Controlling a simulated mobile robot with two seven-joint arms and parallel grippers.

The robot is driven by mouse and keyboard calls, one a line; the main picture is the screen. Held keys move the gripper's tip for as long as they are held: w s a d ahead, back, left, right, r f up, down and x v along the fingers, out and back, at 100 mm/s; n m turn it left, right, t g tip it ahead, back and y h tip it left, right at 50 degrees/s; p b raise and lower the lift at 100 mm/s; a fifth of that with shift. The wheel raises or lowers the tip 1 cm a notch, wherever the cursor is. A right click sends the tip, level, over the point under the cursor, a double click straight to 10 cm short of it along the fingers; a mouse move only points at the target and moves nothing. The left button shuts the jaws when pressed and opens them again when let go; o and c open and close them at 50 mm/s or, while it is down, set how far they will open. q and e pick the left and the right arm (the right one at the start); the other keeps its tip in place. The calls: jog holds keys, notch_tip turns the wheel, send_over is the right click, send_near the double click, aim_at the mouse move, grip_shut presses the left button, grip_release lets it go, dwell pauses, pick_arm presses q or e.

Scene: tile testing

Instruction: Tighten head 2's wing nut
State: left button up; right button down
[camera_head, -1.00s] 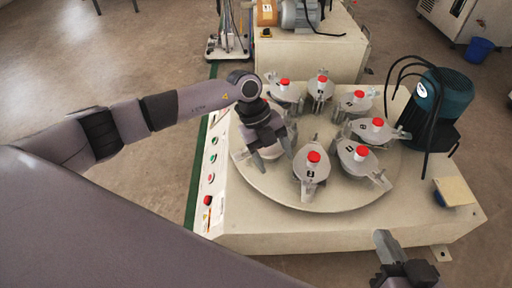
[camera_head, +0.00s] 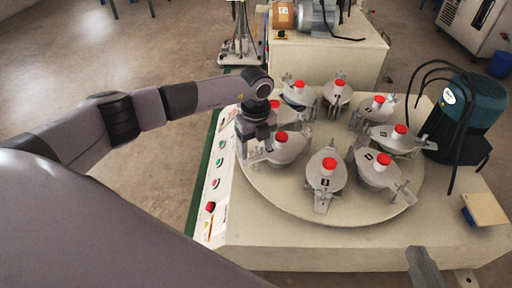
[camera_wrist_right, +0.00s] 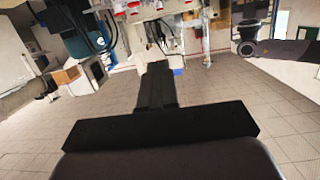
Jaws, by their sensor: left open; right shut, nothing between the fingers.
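Several grey round heads with red knobs stand in a ring on the round turntable (camera_head: 262,190). Their black number labels are too small to read surely, so I cannot tell which is head 2. One head (camera_head: 290,150) is at the left of the ring, another head (camera_head: 326,178) at the front. Small metal clamp parts stick out at their outer edges; single wing nuts are not clear. My left gripper (camera_head: 256,150) points down, open, just left of the left head; whether it touches is unclear. My right gripper (camera_head: 425,266) is shut and empty at the bottom edge, also in the right wrist view (camera_wrist_right: 156,85).
The turntable sits on a cream machine base (camera_head: 300,255) with a button panel (camera_head: 213,190) on its left. A teal motor (camera_head: 465,115) with black cables stands at the right. A second cream cabinet (camera_head: 330,65) with a grey motor is behind.

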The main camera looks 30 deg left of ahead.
pick_arm(q)
jog(key=c, duration=1.1)
jog(key=shift+o, duration=0.2)
